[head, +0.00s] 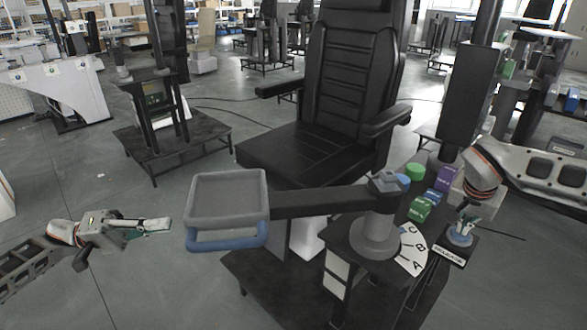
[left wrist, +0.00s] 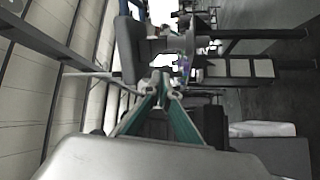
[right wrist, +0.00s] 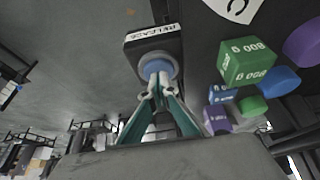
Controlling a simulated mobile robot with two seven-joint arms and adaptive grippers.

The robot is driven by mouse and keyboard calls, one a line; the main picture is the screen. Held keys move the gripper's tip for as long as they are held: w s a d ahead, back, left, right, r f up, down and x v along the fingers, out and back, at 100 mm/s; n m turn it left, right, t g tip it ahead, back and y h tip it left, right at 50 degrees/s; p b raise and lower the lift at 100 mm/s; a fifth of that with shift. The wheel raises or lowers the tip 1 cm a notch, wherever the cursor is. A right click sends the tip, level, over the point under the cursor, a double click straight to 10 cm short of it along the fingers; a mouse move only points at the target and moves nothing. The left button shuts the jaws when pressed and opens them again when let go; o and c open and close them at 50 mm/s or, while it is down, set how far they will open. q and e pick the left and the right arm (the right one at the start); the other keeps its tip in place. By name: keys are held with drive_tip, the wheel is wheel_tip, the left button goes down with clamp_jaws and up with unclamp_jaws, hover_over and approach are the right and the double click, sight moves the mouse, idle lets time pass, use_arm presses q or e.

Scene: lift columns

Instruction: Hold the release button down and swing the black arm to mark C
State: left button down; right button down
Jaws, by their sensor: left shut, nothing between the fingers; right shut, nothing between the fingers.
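The black arm (head: 318,202) reaches left from a grey round pivot (head: 375,237). Its end carries a grey pad (head: 226,197) with a blue handle (head: 227,240) below. A white dial (head: 412,250) lettered C, B and A lies right of the pivot; the arm points away from these letters. The blue release button (right wrist: 157,67) sits on a dark box labelled RELEASE (right wrist: 151,33). My right gripper (head: 462,232) is shut and empty, its tips (right wrist: 155,88) at the button; contact is unclear. My left gripper (head: 168,224) is shut and empty, left of the handle and apart from it.
A black chair (head: 335,140) stands behind the arm. Open grey floor (head: 140,275) lies around my left gripper.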

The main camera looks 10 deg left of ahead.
sight(197, 178)
drive_tip(key=shift+f, duration=0.1)
use_arm(q)
drive_tip(key=w+a+r+n+g+y, duration=0.1)
drive_tip(key=w+a+r, duration=0.25)
drive_tip(key=w, duration=0.25)
drive_tip(key=w+a+r+n+g, duration=0.1)
drive_tip(key=w+a+r+g, duration=0.1)
drive_tip(key=w+r, duration=0.25)
drive_tip(key=d, duration=1)
drive_tip(key=shift+d+f, duration=0.2)
drive_tip(key=shift+d, duration=0.1)
drive_tip(key=shift+s+d, duration=0.35)
drive_tip(key=shift+s, duration=0.35)
